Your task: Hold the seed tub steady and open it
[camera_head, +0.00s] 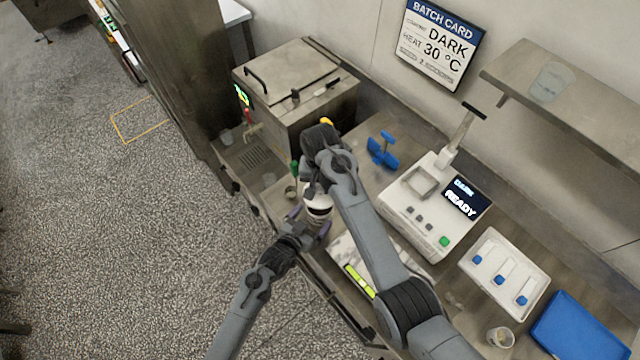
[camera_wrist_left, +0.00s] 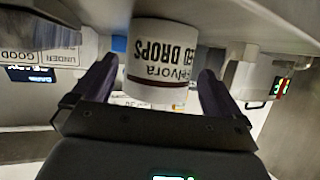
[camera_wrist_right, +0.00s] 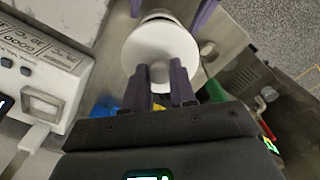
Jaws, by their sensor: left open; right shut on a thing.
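The seed tub (camera_head: 318,205) is a white cylinder with a dark band, upright at the counter's front edge. In the left wrist view the tub (camera_wrist_left: 160,65) shows dark lettering, upside down in the picture. My left gripper (camera_head: 309,221) is open, its purple fingers on either side of the tub with visible gaps in the left wrist view (camera_wrist_left: 157,72). My right gripper (camera_wrist_right: 159,74) is above the tub, shut on the small knob of the round white lid (camera_wrist_right: 160,45). I cannot tell whether the lid still touches the tub's rim.
A steel machine (camera_head: 300,85) stands behind the tub. A blue item (camera_head: 382,150), a white device reading READY (camera_head: 430,205), a white panel with blue knobs (camera_head: 503,275), a small cup (camera_head: 500,335) and a blue tray (camera_head: 575,330) are to the right. Floor lies left of the counter.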

